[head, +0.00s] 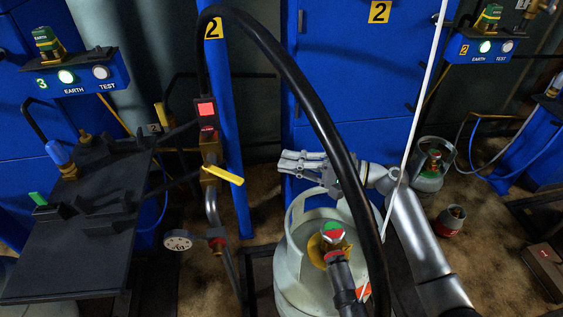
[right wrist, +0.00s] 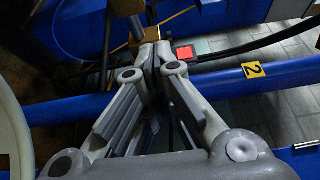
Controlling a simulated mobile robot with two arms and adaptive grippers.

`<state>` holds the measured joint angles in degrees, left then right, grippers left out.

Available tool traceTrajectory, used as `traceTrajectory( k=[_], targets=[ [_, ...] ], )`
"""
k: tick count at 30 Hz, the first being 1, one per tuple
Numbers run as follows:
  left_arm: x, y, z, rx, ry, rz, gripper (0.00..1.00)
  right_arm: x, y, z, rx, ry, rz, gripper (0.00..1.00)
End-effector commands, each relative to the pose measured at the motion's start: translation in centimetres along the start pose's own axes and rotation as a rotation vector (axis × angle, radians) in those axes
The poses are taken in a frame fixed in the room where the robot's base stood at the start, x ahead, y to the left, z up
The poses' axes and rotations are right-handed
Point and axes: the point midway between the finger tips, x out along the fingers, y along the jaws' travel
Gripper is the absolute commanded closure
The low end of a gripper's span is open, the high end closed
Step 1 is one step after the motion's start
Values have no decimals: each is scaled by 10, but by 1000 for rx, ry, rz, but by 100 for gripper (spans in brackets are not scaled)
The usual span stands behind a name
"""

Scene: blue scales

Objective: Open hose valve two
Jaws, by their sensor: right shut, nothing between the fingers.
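The hose valve (head: 210,174) is a brass body with a yellow lever (head: 224,175), on a vertical pipe beside the blue post (head: 228,120) marked 2. The lever slants out to the right and slightly down. My right gripper (head: 281,162) is shut and empty, to the right of the lever, with a gap between them in the head view. In the right wrist view the closed fingertips (right wrist: 156,48) overlap the brass valve area (right wrist: 140,35), and the lever cannot be made out clearly. My left gripper is not in view.
A thick black hose (head: 290,75) arches over the post and down in front of my right arm. A grey gas cylinder (head: 300,250) stands below my right gripper. A dark metal bench (head: 80,230) is at left. A red square (head: 205,108) sits above the valve.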

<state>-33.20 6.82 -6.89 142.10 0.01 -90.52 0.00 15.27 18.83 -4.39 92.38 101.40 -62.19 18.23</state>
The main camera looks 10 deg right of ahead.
Motion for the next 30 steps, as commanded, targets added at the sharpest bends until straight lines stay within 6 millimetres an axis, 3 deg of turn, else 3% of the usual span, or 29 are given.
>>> traceTrajectory(
  k=[6,11,18,30],
  targets=[
    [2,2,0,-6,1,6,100,49,-1,1,0,-3,-3,100],
    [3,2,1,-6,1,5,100,79,0,3,-1,-2,-1,100],
    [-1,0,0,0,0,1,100,83,0,34,1,-1,-1,100],
    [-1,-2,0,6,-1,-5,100,84,0,39,0,0,-1,100]
  ],
)
